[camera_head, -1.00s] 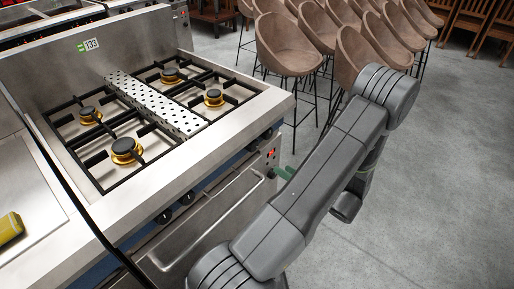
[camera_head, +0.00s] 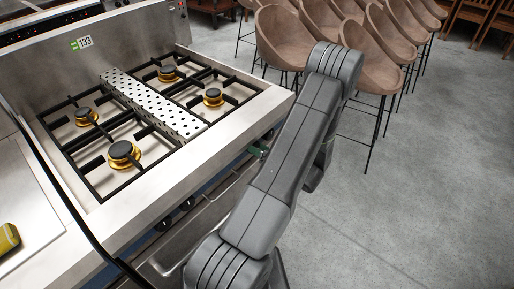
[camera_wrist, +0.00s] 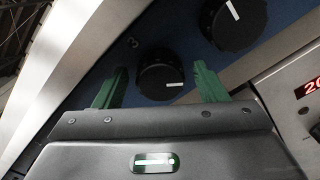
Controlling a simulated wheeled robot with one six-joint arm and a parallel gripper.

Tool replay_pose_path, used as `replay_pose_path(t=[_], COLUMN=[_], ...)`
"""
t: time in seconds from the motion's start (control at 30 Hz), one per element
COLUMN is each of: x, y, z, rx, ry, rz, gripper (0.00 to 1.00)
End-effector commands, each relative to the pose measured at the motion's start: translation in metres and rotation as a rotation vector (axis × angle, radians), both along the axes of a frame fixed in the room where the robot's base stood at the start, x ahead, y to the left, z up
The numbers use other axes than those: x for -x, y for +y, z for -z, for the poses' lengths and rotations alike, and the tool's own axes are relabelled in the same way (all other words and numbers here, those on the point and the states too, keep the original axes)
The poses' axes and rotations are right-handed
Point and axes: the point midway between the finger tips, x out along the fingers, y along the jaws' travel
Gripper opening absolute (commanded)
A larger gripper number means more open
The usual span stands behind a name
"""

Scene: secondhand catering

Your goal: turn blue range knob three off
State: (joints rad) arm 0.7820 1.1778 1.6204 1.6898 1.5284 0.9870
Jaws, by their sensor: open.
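The range (camera_head: 190,165) has a steel top and a blue front panel, which also shows in the wrist view (camera_wrist: 185,50). Two black knobs show in the wrist view. One knob (camera_wrist: 160,84) has a short white mark lying nearly level and sits between the green fingers of my gripper (camera_wrist: 160,82). I cannot tell whether the fingers touch it. The other knob (camera_wrist: 238,24), with a slanted white mark, is above and to the right. My gripper is open.
A red digital display (camera_wrist: 308,88) is right of the knobs. Two more black knobs (camera_head: 187,204) show on the range front in the head view. Brown stools (camera_head: 285,40) stand behind my arm. The grey floor (camera_head: 420,200) at right is clear.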

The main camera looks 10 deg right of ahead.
Motion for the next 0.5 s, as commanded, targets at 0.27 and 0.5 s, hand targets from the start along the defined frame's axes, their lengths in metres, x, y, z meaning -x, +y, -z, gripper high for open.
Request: replay_pose_path(t=[0.27, 0.5], x=[0.0002, 0.0003], y=[-0.0002, -0.0003], z=[0.0001, 0.0013], rx=[0.000, 0.017], ry=[0.000, -0.014], rz=[0.000, 0.000], gripper=[0.21, 0.21])
